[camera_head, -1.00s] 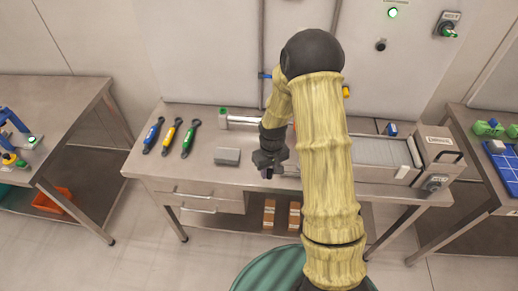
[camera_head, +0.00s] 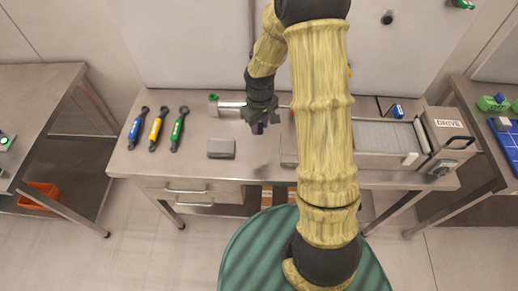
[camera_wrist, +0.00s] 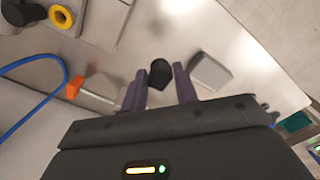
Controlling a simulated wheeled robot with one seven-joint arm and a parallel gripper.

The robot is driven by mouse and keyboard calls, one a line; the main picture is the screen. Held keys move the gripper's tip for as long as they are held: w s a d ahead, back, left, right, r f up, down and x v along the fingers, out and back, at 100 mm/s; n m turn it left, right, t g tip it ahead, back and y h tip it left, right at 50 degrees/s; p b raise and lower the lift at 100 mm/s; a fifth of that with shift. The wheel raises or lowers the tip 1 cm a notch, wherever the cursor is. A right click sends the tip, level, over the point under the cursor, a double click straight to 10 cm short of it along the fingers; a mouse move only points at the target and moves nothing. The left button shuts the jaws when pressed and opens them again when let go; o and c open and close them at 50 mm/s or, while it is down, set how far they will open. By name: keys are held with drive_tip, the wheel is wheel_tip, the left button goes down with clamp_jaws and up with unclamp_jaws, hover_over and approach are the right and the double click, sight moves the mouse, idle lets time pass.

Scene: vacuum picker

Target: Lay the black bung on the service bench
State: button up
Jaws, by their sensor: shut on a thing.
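The black bung (camera_wrist: 160,73) shows in the wrist view between the two dark purple fingers of my gripper (camera_wrist: 161,90), which is shut on it. In the head view my gripper (camera_head: 258,128) is over the middle of the steel service bench (camera_head: 195,167), right of a grey block. The bung is too small and dark to make out there. Whether it touches the bench top cannot be told.
The grey block (camera_head: 221,149) also shows beside the fingers in the wrist view (camera_wrist: 210,72). Blue, yellow and green-handled tools (camera_head: 157,128) lie at the bench's left. A drive unit (camera_head: 445,140) stands at the right. Bench between tools and block is clear.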

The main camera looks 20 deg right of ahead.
drive_tip(key=shift+f, duration=0.1)
drive_tip(key=shift+f+p, duration=0.7)
drive_tip(key=shift+f, duration=2.15)
drive_tip(key=shift+f+p, duration=0.6)
drive_tip(key=shift+f, duration=1.5)
drive_tip(key=o, duration=1.1)
drive_tip(key=shift+f, duration=0.1)
wheel_tip(320, 180, up, 12)
drive_tip(key=b, duration=0.3)
